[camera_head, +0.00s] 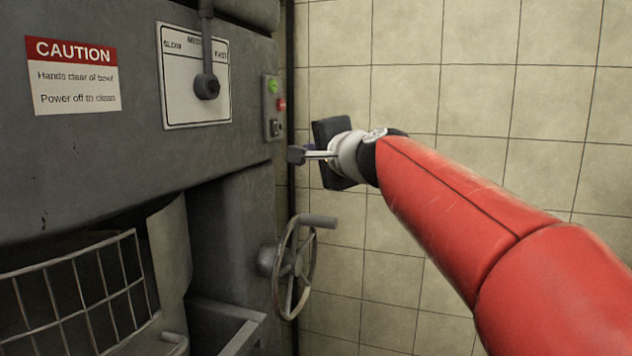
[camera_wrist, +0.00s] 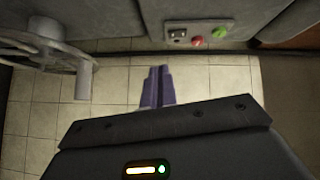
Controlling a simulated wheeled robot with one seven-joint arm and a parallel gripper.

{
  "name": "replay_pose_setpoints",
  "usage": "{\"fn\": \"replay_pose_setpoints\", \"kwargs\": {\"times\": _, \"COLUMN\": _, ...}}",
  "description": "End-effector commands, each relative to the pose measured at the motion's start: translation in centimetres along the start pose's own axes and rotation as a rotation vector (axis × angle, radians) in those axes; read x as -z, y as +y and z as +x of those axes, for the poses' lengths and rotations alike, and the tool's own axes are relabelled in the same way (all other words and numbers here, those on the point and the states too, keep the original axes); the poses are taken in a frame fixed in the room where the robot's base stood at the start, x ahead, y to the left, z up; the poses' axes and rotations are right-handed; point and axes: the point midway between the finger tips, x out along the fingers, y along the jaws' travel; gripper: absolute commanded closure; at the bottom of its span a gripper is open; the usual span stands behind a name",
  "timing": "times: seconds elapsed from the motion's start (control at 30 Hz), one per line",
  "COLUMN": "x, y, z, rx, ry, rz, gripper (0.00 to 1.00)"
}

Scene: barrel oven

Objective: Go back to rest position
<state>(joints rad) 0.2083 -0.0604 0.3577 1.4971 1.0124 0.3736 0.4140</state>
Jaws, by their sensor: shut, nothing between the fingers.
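My gripper (camera_head: 298,155) is at the end of my red arm, in front of the tiled wall and just right of the machine's edge in the head view. In the wrist view its purple-grey fingers (camera_wrist: 158,86) lie together, with nothing between them. The control box (camera_head: 273,107) with a green button (camera_head: 272,86), a red button (camera_head: 281,104) and a switch is a little above and left of the gripper. The fingers look apart from the box. The box also shows at the top of the wrist view (camera_wrist: 188,34).
The grey machine (camera_head: 140,170) fills the left side. A handwheel (camera_head: 293,266) with a crank handle sticks out below my gripper. A wire guard (camera_head: 75,290) is at lower left. A speed lever (camera_head: 206,85) hangs over a label plate. The tiled wall (camera_head: 480,90) is bare.

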Motion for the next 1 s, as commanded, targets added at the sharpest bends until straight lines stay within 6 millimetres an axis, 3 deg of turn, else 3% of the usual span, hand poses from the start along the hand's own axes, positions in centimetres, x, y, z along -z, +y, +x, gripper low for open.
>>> {"fn": "replay_pose_setpoints", "kwargs": {"times": 0.03, "x": -1.6, "y": 2.2, "z": -2.1, "rx": -0.081, "ry": -0.02, "rz": -0.119, "gripper": 1.0}}
{"fn": "replay_pose_setpoints", "kwargs": {"times": 0.17, "x": -3.9, "y": 9.9, "z": -8.1, "rx": -0.315, "ry": -0.091, "rz": -0.411, "gripper": 1.0}}
{"fn": "replay_pose_setpoints", "kwargs": {"times": 0.4, "x": -5.5, "y": 23.4, "z": -20.5, "rx": -0.689, "ry": -0.273, "rz": -0.771, "gripper": 1.0}}
{"fn": "replay_pose_setpoints", "kwargs": {"times": 0.53, "x": -6.0, "y": 29.2, "z": -26.5, "rx": -0.841, "ry": -0.383, "rz": -0.89, "gripper": 1.0}}
{"fn": "replay_pose_setpoints", "kwargs": {"times": 0.6, "x": -6.2, "y": 31.5, "z": -28.9, "rx": -0.898, "ry": -0.433, "rz": -0.934, "gripper": 1.0}}
{"fn": "replay_pose_setpoints", "kwargs": {"times": 0.73, "x": -6.5, "y": 34.2, "z": -31.7, "rx": -0.965, "ry": -0.497, "rz": -0.982, "gripper": 1.0}}
{"fn": "replay_pose_setpoints", "kwargs": {"times": 1.0, "x": -6.5, "y": 35.1, "z": -32.5, "rx": -0.986, "ry": -0.518, "rz": -0.998, "gripper": 1.0}}
